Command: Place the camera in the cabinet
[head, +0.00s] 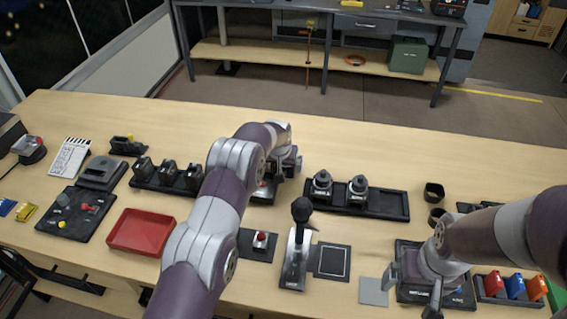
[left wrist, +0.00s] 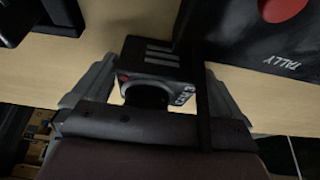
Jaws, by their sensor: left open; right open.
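In the left wrist view a small black boxy camera (left wrist: 150,62) with a round dark lens and a red mark lies between the two fingers of my left gripper (left wrist: 155,95). The fingers are apart, one on each side of it, with no clear grip. In the head view my left gripper (head: 287,163) is low over the middle of the table, and my arm hides the camera there. My right gripper (head: 412,288) is open over a black panel at the front right. A wooden cabinet (head: 527,27) stands at the far back right; I cannot tell if it is the task's cabinet.
A black box marked TALLY with a red button (left wrist: 283,8) is close beside the camera. On the table (head: 390,140) are a rack of black devices (head: 167,183), a red tray (head: 141,232), a black tray (head: 393,205) and a joystick stand (head: 298,250). The table's back strip is clear.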

